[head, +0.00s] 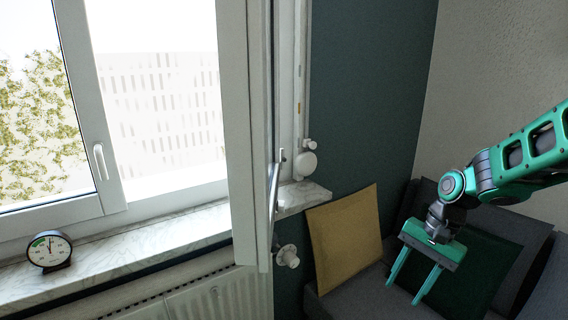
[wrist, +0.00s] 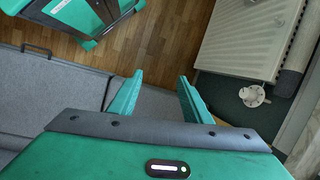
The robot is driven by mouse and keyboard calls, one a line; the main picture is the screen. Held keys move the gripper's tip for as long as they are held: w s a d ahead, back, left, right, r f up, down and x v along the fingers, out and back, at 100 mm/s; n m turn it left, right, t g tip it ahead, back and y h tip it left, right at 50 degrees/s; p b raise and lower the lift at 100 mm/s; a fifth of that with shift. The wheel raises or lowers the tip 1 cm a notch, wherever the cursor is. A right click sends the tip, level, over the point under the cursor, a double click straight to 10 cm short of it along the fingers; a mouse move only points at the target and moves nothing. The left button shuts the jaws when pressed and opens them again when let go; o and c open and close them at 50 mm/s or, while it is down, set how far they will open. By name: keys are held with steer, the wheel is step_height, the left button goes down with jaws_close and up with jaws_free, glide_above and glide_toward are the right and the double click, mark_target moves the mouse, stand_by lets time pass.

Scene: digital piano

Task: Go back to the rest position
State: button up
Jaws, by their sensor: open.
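My gripper (head: 413,288) is at the right in the head view, at the end of my green and black arm. Its two green fingers point down and stand apart, with nothing between them. It hangs in front of the sofa and its dark green cushion (head: 475,268). In the wrist view my gripper (wrist: 160,92) shows its spread fingers over the grey sofa (wrist: 60,98) and wooden floor. The head view shows no contact that I can make out between the fingers and the cushion.
An open white window sash (head: 243,130) juts into the room left of my arm. A marble sill (head: 150,248) carries a round dial gauge (head: 49,250). A radiator (head: 215,298) is below, with a white valve (wrist: 252,96). A yellow cushion (head: 345,238) leans on the sofa.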

steer(key=s+d+r+n+h, duration=0.1)
steer(key=s+d+r, duration=0.1)
steer(key=s+d, duration=0.2)
steer(key=s+d+r+h, duration=0.1)
steer(key=s+d, duration=0.3)
steer(key=s, duration=0.6)
steer(key=s+d+r+n+h, duration=0.1)
steer(key=s+d, duration=0.3)
steer(key=s, duration=0.4)
steer(key=shift+d+r+n+t, duration=0.15)
steer(key=shift+r+n+t, duration=0.15)
steer(key=shift+r, duration=0.6)
steer(key=shift+c, duration=0.5)
